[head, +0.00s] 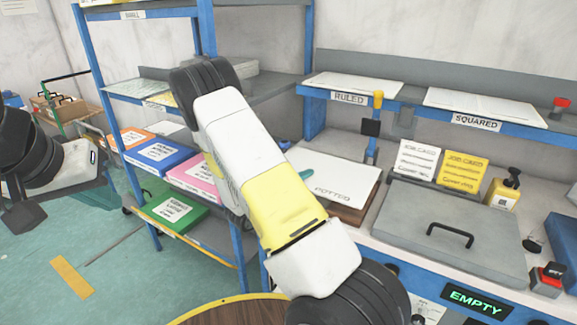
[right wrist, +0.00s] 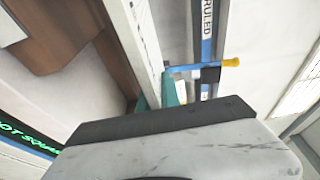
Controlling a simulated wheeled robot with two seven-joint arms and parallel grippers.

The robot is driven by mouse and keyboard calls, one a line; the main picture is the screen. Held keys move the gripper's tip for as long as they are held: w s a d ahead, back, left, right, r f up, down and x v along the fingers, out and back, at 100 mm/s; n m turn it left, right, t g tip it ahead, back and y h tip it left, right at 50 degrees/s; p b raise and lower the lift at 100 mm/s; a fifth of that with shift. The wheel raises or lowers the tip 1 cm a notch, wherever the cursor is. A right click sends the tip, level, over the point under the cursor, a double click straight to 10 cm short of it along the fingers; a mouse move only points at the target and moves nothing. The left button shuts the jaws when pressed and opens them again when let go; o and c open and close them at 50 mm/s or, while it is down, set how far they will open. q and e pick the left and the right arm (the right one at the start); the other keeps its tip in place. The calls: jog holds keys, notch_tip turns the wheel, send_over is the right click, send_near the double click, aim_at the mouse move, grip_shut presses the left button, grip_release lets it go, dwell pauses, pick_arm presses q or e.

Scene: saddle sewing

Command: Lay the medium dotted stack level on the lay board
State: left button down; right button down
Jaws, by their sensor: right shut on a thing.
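The medium dotted stack (head: 340,173) is white, with DOTTED written on its top near the front edge. In the head view it lies over a brown wooden piece (head: 350,214); I cannot tell if it rests flat on it. My right gripper (head: 306,175) is shut on the stack; only a teal fingertip shows past my arm. In the right wrist view the teal fingers (right wrist: 160,94) are at the end of the stack's long pale edge (right wrist: 140,35). My left gripper (head: 22,212) is at the far left, away from the stack, and its jaws are not clear. I cannot make out which surface is the lay board.
A grey slab with a black handle (head: 480,238) lies right of the stack, above a sign reading EMPTY (head: 476,302). Ruled (head: 352,85) and squared (head: 487,107) stacks lie on the shelf behind. A blue post with yellow top (head: 377,115) stands close behind the stack.

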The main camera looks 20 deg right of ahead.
jog(key=shift+f, duration=2.95)
jog(key=c, duration=1.5)
grip_release()
